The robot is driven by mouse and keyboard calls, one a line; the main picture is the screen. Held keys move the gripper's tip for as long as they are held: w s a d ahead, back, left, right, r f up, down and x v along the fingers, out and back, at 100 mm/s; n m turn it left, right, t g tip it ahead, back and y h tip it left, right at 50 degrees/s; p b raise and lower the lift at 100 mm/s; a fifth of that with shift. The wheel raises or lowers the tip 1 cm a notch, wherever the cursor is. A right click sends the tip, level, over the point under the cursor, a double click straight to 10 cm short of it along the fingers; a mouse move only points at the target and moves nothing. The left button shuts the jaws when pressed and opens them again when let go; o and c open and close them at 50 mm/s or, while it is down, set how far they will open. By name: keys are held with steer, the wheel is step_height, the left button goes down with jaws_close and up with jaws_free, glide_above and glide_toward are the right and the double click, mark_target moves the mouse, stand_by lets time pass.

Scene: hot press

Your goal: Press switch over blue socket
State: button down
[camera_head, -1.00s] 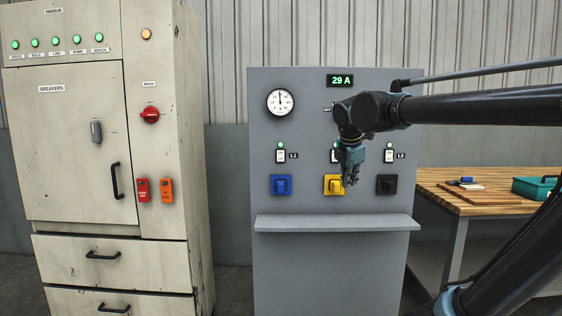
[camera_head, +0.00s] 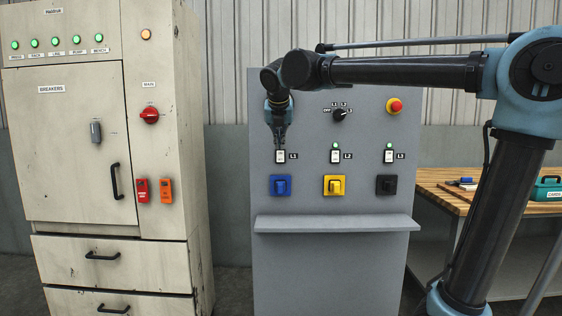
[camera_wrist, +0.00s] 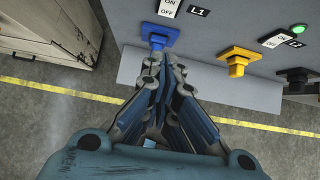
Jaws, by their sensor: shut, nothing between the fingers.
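The blue socket (camera_head: 280,185) is at the left of the grey panel's socket row. The white switch (camera_head: 280,156) labelled L1 is directly above it. My gripper (camera_head: 279,147) is in front of the panel at the top of that switch, fingers pointing down, and hides the lamp above it. In the wrist view the fingers (camera_wrist: 160,66) are shut and empty. I cannot tell whether the fingers touch the switch.
To the right are the L2 switch (camera_head: 335,156) above a yellow socket (camera_head: 334,186) and the L3 switch (camera_head: 388,156) above a black socket (camera_head: 386,185). A shelf (camera_head: 335,224) juts out below. A red button (camera_head: 394,106) and a selector knob (camera_head: 339,115) are higher up.

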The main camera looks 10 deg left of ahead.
mark_target(280, 156)
steer(key=shift+w+f, duration=0.1)
steer(key=w+r+x, duration=0.1)
steer(key=w+x, duration=0.1)
steer(key=x, duration=1)
steer(key=shift+w+a, duration=0.25)
steer(key=shift+a, duration=0.05)
steer(key=shift+r, duration=0.1)
